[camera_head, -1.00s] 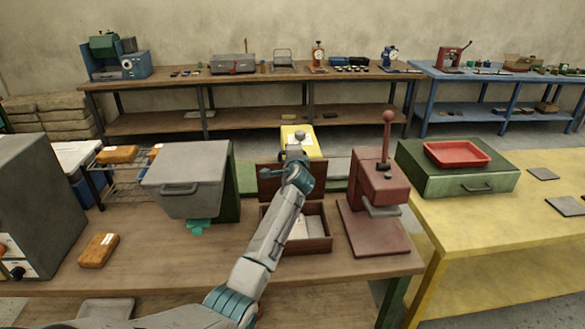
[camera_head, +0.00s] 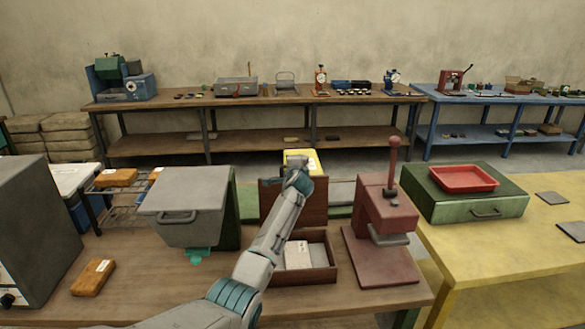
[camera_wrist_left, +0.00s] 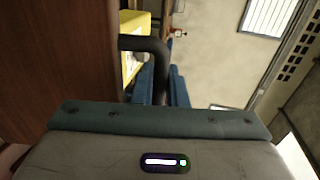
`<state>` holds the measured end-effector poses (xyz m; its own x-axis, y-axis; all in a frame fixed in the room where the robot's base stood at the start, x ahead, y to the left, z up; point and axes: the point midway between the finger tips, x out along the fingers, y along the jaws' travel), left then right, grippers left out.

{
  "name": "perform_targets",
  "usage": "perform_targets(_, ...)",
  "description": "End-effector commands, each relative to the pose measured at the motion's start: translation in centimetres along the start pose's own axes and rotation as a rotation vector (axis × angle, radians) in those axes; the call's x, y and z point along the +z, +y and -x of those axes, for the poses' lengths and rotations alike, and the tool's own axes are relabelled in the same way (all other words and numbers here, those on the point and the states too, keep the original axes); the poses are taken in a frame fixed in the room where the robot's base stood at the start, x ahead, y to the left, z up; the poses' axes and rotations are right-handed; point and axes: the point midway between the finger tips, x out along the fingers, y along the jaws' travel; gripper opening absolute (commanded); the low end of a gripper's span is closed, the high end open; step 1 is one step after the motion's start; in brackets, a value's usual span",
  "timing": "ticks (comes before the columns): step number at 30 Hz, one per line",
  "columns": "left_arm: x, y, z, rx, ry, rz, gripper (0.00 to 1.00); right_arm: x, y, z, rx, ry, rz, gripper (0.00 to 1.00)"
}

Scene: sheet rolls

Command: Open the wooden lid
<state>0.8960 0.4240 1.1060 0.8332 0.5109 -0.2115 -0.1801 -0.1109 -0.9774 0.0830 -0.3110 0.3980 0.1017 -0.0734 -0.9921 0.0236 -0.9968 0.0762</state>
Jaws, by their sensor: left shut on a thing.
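The wooden box (camera_head: 331,276) stands open on the brown workbench, with pale contents (camera_head: 297,256) visible inside. Its brown wooden lid (camera_head: 312,207) stands raised, roughly upright, at the back of the box. My left gripper (camera_head: 298,166) is at the upper edge of the lid, and my arm covers part of the lid and box. In the left wrist view the lid fills the left side (camera_wrist_left: 60,60). A dark curved handle (camera_wrist_left: 148,45) comes off it and runs down to my gripper, which is shut on it. My right gripper is not in view.
A grey-lidded bin (camera_head: 180,205) stands left of the box, and a red press (camera_head: 385,220) stands close on its right. A yellow block (camera_head: 302,156) is behind the lid. An orange package (camera_head: 93,277) lies at the bench's left. Some bare bench lies left of my arm.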

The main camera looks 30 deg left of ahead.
Motion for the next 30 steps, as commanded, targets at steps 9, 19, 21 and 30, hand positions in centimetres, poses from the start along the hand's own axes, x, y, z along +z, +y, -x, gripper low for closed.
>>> perform_targets(9,0.0,0.0,0.0,0.0,0.0,0.0,0.3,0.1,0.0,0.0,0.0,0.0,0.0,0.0)
perform_targets(19,0.0,0.0,0.3,-0.001,0.0,0.0,0.3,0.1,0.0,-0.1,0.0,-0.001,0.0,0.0)
perform_targets(21,-0.1,0.1,0.8,-0.002,0.001,0.0,0.3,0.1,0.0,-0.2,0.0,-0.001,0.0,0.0)
perform_targets(30,-0.1,0.3,5.0,-0.001,0.002,0.001,0.3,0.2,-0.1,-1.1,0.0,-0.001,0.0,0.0)
